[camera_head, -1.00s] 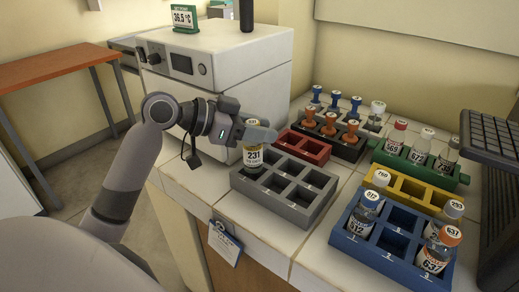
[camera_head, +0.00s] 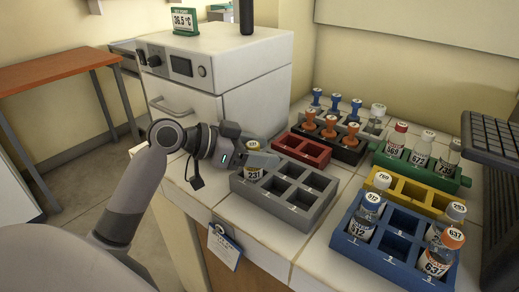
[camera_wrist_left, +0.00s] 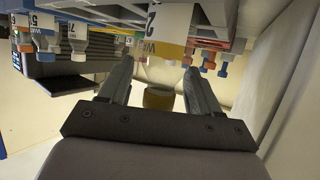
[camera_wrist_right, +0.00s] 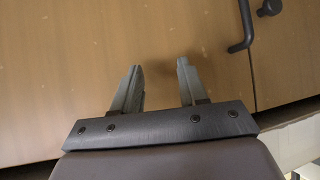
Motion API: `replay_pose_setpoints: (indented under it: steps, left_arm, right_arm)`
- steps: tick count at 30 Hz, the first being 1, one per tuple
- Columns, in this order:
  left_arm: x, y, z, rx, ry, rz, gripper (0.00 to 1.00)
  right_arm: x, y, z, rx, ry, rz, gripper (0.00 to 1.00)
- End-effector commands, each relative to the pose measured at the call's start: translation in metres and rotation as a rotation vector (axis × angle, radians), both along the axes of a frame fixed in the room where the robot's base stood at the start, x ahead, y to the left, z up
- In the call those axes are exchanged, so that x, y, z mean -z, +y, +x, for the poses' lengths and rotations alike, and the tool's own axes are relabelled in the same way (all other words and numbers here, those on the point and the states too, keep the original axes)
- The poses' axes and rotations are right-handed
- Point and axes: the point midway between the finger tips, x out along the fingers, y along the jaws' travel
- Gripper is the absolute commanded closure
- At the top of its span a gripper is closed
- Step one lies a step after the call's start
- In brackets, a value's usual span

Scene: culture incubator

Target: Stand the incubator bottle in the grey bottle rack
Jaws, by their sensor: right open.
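The incubator bottle (camera_head: 254,173), labelled 231 with a white and yellow label, stands upright in the back-left cell of the grey bottle rack (camera_head: 299,223). Its lower part is hidden by the rack wall. My left gripper (camera_head: 262,159) is at the bottle's upper part, its fingers on either side. In the left wrist view the bottle (camera_wrist_left: 170,25) appears upside down between the fingers, with its amber cap (camera_wrist_left: 158,98) nearer the palm. My right gripper (camera_wrist_right: 160,85) is open and empty in front of a wooden cabinet front.
A red rack (camera_head: 302,152) stands behind the grey one. A blue rack (camera_head: 385,265), yellow rack (camera_head: 418,188) and green rack (camera_head: 455,181) holding bottles stand to the right. The white incubator (camera_head: 215,65) is behind my left arm. A tag (camera_head: 224,247) hangs at the counter edge.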

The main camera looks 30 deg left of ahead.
Motion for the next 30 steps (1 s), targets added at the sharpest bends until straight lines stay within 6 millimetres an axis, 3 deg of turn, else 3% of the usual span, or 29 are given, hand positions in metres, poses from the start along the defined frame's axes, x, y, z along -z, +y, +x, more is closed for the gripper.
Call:
replay_pose_setpoints:
  steps: [7,21,30]
  left_arm:
    - [-0.004,0.005,-0.005,-0.002,-0.001,0.002,0.37]
    - [-0.037,0.054,-0.068,-0.001,0.000,0.005,0.37]
    - [-0.047,0.068,-0.086,0.000,-0.001,0.002,0.37]
  right_arm:
    - [-0.001,0.000,0.000,0.000,-0.001,-0.001,0.57]
    - [0.004,0.000,0.001,0.001,0.000,0.002,0.57]
    - [0.002,0.000,0.002,0.001,-0.003,0.004,0.57]
